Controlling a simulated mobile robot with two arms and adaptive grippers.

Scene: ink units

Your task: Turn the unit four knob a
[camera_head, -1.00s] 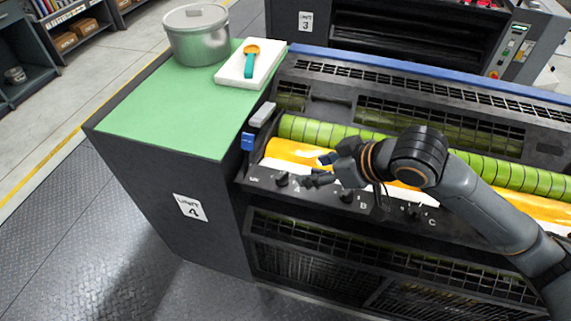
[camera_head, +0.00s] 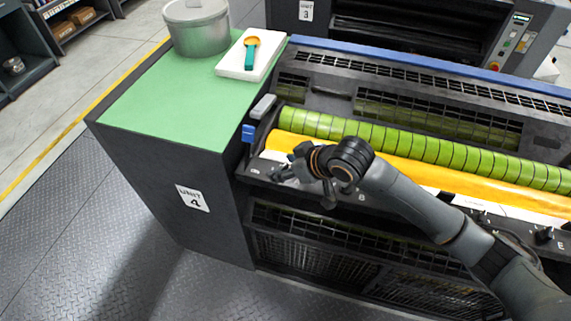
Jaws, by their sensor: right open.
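My right gripper (camera_head: 282,174) is at the left end of that ledge, where knob a sits. The fingers cover knob a, so I cannot tell whether they touch it. The gripper is open. The letter B shows on the ledge just right of my wrist. My left gripper is not in view.
Green and yellow rollers (camera_head: 420,148) lie just behind the ledge. A blue-ended lever (camera_head: 249,133) stands close behind my gripper. The green top (camera_head: 165,110) holds a metal pot (camera_head: 197,30) and a white block (camera_head: 236,62) with an orange-and-teal tool (camera_head: 250,52). More knobs (camera_head: 543,235) are at right.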

